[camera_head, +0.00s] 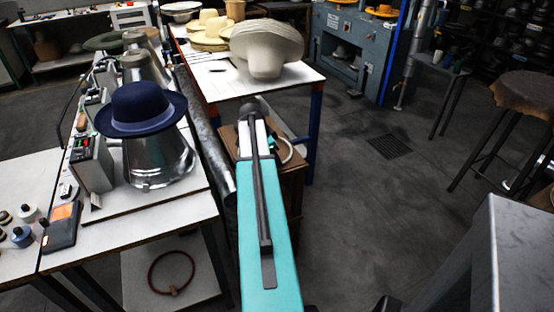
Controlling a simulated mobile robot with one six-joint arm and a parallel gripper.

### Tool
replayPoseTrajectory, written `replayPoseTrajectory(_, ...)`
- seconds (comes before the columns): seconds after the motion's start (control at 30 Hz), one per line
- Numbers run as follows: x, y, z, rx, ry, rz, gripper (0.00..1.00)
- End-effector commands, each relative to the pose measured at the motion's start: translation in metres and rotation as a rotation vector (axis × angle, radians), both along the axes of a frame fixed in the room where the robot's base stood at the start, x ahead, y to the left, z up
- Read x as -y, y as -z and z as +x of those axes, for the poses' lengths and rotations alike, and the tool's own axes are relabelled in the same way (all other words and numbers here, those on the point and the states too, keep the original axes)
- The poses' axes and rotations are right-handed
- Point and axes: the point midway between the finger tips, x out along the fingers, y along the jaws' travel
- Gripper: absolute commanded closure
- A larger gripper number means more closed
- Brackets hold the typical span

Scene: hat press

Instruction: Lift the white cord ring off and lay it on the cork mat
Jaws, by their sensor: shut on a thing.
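My teal arm (262,235) reaches forward from the bottom middle. My gripper is hidden behind or below the arm's far end, so its fingers cannot be seen. A white curved, cord-like piece (289,153) shows just right of the arm's far end, above or on a brown surface (291,166). It may be part of the white cord ring; most of it is hidden. I cannot tell whether the brown surface is the cork mat or whether the white piece touches it. The navy hat (146,105) sits on a metal form at left.
A dark red cord ring (171,272) lies on the low shelf at left. The white left bench (130,222) bears controls and spools. A white table (215,85) with pale hats stands behind the arm. A brown-topped stool (528,92) stands right. The floor right of the arm is open.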

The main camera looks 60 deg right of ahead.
Motion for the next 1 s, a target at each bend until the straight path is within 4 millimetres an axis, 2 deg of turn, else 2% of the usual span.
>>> replayPoseTrajectory(0.83,0.0003,0.003,-0.0004,0.0,0.001,0.0,1.0)
replayPoseTrajectory(0.87,0.0003,0.003,-0.0005,0.0,0.001,0.0,0.8)
replayPoseTrajectory(0.97,0.0003,0.003,-0.0004,0.0,0.001,0.0,0.63)
replayPoseTrajectory(1.0,0.0003,0.003,-0.0004,0.0,0.001,0.0,0.61)
